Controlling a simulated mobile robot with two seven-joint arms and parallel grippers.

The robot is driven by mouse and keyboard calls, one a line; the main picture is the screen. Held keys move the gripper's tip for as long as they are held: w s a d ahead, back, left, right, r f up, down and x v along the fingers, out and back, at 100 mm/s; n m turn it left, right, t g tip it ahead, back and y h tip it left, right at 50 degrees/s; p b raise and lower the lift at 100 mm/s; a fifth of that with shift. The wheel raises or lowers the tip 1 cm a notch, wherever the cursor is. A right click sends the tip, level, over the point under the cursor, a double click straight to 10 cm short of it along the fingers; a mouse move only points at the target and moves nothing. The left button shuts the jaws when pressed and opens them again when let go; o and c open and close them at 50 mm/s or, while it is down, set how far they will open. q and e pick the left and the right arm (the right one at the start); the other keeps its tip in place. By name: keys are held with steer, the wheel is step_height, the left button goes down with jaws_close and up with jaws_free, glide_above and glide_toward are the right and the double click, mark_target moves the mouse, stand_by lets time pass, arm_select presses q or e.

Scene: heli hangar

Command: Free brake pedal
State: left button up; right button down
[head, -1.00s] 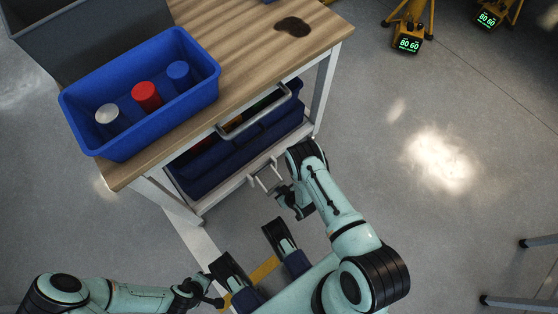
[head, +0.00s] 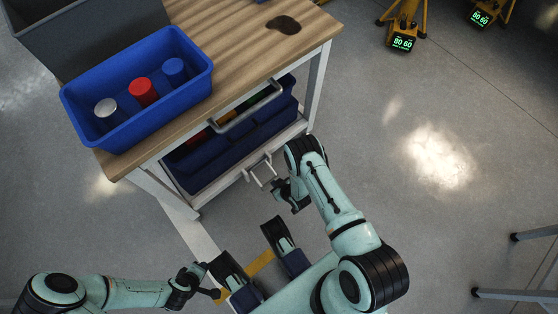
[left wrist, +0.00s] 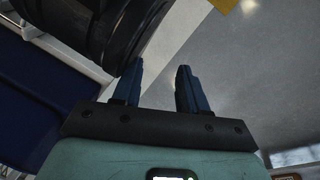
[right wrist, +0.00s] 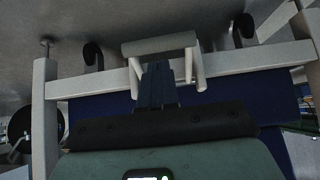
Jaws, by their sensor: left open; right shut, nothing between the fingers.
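The brake pedal (head: 262,172) is a pale bracket with a crossbar, sticking out low from the workbench cart's bottom rail. In the right wrist view the pedal's grey crossbar (right wrist: 159,43) lies just beyond my fingertips, with a side arm on either side of them. My right gripper (head: 279,190) is shut and empty, right by the pedal; its fingers (right wrist: 157,68) point at the crossbar. I cannot tell whether they touch it. My left gripper (head: 213,294) is open and empty at the lower left; its parted fingers show in the left wrist view (left wrist: 157,72).
The workbench cart (head: 243,60) carries a blue bin (head: 140,137) with several cans, and a dark stain. Below are a drawer handle (head: 248,108) and dark blue bins (head: 235,152). Yellow stands (head: 403,38) are at the upper right. Floor to the right is mostly clear.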

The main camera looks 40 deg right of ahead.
arm_select(q)
steer(key=shift+s+d+r+p, duration=0.25)
steer(key=shift+d+r+p, duration=0.25)
steer(key=shift+r, duration=0.35)
steer(key=shift+s+d+r+p, duration=0.3)
steer(key=shift+r+p, duration=0.25)
steer(key=shift+r, duration=0.25)
steer(key=shift+s+d+r+p, duration=0.2)
steer(key=shift+d+r+p, duration=0.3)
steer(key=shift+r, duration=0.35)
arm_select(e)
steer(key=s+r, duration=0.5)
steer(key=s, duration=0.4)
steer(key=shift+d, duration=0.35)
arm_select(q)
steer(key=shift+a, duration=0.1)
steer(key=shift+m, duration=0.3)
arm_select(e)
steer(key=shift+r, duration=0.15)
